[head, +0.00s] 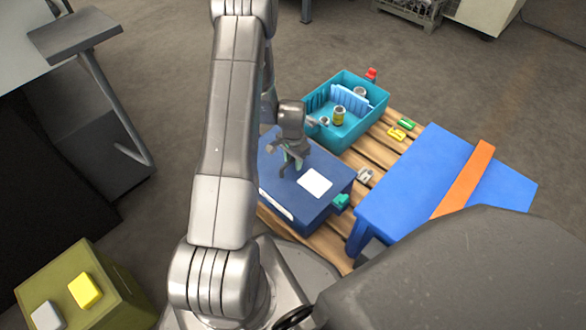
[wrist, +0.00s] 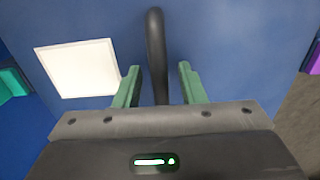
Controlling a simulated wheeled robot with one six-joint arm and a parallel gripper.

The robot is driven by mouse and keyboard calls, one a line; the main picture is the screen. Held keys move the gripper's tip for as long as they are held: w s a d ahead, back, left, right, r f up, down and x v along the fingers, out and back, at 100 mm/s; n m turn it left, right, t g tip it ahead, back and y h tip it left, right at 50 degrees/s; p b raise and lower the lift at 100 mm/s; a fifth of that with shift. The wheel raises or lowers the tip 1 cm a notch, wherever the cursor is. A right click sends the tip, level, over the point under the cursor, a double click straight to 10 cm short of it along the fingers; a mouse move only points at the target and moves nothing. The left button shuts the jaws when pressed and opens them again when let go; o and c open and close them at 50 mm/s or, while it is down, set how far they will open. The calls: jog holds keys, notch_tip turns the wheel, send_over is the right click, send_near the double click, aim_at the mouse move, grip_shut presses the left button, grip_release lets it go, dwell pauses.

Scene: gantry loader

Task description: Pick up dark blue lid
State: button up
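The dark blue lid (head: 332,170) lies on top of a dark blue box, with a white label (head: 314,183) on it. My gripper (head: 287,168) is low over the lid, left of the label. In the wrist view the lid (wrist: 230,45) fills most of the picture, with the white label (wrist: 80,68) at left. A black bar handle (wrist: 156,50) rises from the lid between my green fingertips (wrist: 158,85). The fingers are open, with a visible gap on each side of the handle. The handle is hidden by my gripper in the head view.
The box stands on a wooden pallet (head: 378,152). Behind it is a teal crate (head: 345,137) with jars. Small yellow and green pieces lie near the crate.

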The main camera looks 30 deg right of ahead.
grip_shut()
jog(key=shift+r, duration=0.1)
notch_tip(320, 180, up, 10)
jog(key=p, duration=0.4)
jog(key=shift+w, duration=0.1)
